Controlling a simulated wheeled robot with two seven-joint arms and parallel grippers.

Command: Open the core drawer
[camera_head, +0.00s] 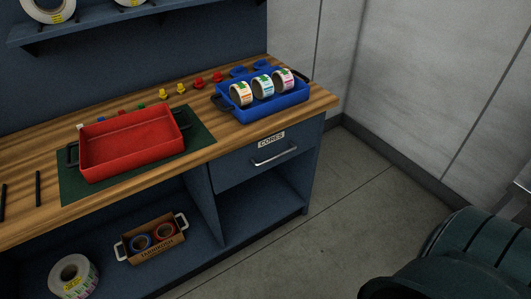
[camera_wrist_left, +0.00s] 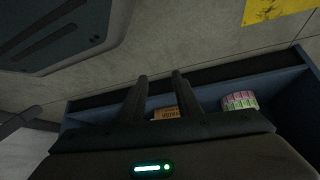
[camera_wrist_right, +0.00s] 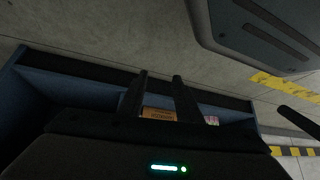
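The core drawer (camera_head: 240,172) is a dark blue front under the right part of the wooden bench top, with a white CORES label (camera_head: 271,141) and a silver bar handle (camera_head: 274,154). It looks closed, flush with the cabinet. Neither gripper shows in the head view. In the left wrist view my left gripper (camera_wrist_left: 160,78) has its two dark fingers apart with nothing between them. In the right wrist view my right gripper (camera_wrist_right: 160,76) also has its fingers apart and empty. Both are away from the drawer handle, which does not show in the wrist views.
A blue bin (camera_head: 262,109) with label rolls stands above the drawer. A red tray (camera_head: 130,143) sits on a green mat (camera_head: 75,190). A cardboard box (camera_head: 152,243) and a label roll (camera_head: 74,276) are on the lower shelf.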

